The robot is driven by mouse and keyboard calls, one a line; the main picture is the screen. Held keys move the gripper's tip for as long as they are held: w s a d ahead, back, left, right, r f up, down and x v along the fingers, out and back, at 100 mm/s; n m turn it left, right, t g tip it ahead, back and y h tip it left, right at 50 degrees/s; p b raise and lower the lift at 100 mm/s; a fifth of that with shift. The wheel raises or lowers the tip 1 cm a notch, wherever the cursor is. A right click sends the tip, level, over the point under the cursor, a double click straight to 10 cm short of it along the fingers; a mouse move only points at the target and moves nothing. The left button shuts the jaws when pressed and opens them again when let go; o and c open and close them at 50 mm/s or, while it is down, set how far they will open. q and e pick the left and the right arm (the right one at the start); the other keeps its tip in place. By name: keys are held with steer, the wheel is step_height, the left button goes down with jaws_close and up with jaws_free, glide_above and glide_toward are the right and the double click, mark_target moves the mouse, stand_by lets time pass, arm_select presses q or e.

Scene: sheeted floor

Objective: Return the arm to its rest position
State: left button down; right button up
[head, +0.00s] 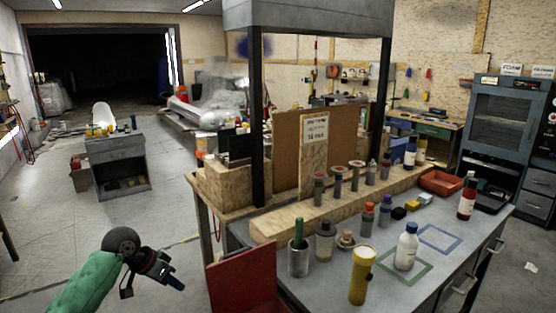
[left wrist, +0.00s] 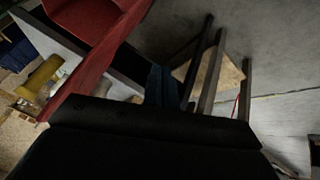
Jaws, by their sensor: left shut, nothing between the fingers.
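My left arm (head: 85,290), in a green sleeve, comes in from the lower left of the head view. My left gripper (head: 178,284) is shut and empty. In the left wrist view, the black body of my own wrist fills the lower part and hides much of the scene. My right arm and gripper do not show.
The bench carries a yellow flashlight (head: 360,277), a white bottle (head: 406,248) and several other bottles. A small grey cabinet (head: 117,163) stands farther back left. The floor (head: 60,235) between is clear.

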arm_select(q)
steer(key=s+d+f+n+y, duration=0.1)
steer(key=s+d+f, duration=0.3)
steer(key=s+f, duration=0.4)
steer(key=s+d+f+n+g+y, duration=0.1)
steer(key=s+d+f, duration=0.3)
steer(key=s, duration=1.4)
steer(key=s+d+f+n+y, duration=0.2)
steer(key=s+d+f, duration=0.2)
steer(key=s+f, duration=0.7)
steer(key=s, duration=0.2)
steer(key=shift+s+f+y, duration=0.3)
steer(key=shift+s, duration=0.05)
